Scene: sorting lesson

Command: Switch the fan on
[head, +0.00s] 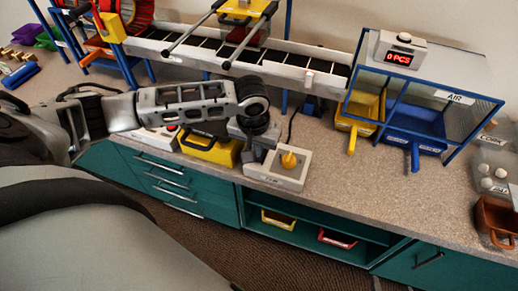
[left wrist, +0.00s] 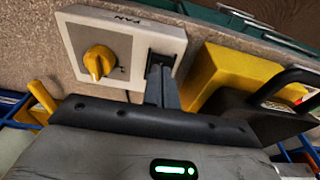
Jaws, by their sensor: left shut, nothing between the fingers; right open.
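The fan switch box (head: 264,178) is a pale box near the counter's front edge with a yellow knob (head: 289,160) on top. My left gripper (head: 251,158) is shut and empty, pointing down at the end of the box away from the knob. In the left wrist view its fingers (left wrist: 161,80) overlap a dark patch on the box, beside the knob; I cannot tell whether they touch it. My right gripper is out of view.
A yellow case with a black handle (head: 222,153) stands left of the box, close to my left gripper. Behind is a conveyor (head: 290,70). A blue-framed cage marked AIR (head: 455,97), yellow and blue scoops and a brown bin (head: 493,215) are to the right. Counter between is clear.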

